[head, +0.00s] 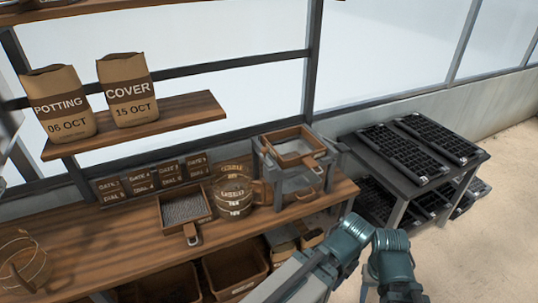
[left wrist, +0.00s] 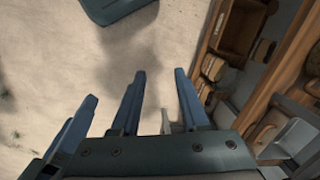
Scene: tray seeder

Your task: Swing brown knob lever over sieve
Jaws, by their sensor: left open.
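A square sieve with a brown wooden frame (head: 291,136) sits on top of a grey stand at the right end of the bench, with a short handle (head: 316,165) toward the front right. I cannot surely pick out the brown knob lever; small parts beside the stand are too small to tell. My left gripper (left wrist: 160,75) is open and empty in the left wrist view, over bare floor with the bench to its right. Its fingers do not show in the head view, where teal arm joints of mine stand in front of the bench. My right gripper is not seen.
Two bags sit on the shelf (head: 195,110). Crates (head: 238,272) are underneath. A table (head: 405,185) with black seed trays stands right.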

